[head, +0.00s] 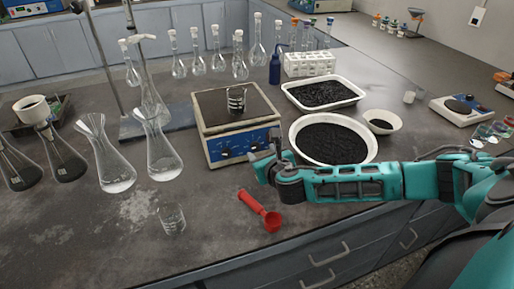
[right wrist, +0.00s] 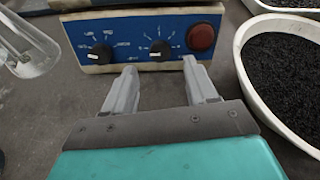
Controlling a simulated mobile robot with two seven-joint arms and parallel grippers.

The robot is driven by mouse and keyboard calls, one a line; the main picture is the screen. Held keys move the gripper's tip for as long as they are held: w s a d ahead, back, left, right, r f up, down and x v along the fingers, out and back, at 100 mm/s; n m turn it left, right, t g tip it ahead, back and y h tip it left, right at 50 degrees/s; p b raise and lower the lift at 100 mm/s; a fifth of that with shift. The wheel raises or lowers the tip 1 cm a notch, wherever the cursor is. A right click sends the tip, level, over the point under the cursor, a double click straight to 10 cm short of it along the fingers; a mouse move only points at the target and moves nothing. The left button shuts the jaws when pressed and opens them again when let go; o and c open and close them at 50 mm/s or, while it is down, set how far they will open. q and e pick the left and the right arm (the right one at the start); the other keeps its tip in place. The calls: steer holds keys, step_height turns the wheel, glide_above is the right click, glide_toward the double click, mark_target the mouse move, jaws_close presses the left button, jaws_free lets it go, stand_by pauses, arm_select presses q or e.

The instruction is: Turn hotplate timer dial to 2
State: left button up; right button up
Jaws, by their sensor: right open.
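The hotplate (head: 239,106) stands on the bench with a small beaker of dark liquid (head: 236,99) on its top. Its blue front panel (right wrist: 143,37) has two black dials and a round red button (right wrist: 201,37). The left dial (right wrist: 101,54) and the right dial (right wrist: 160,49) have printed marks around them, too small to read, so I cannot tell which is the timer. My right gripper (right wrist: 160,80) is open and empty, with its fingers pointing at the panel around the right dial's position, the dial showing between them. In the head view my right gripper (head: 262,158) is at the panel's right part. My left gripper is not in view.
A white bowl of black granules (head: 333,140) stands right of the hotplate, close to my right arm. Glass flasks (head: 158,150) stand left. The front bench middle is mostly clear.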

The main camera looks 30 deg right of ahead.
mark_target(256, 147)
steer(key=shift+x, duration=3)
steer(key=c, duration=1.1)
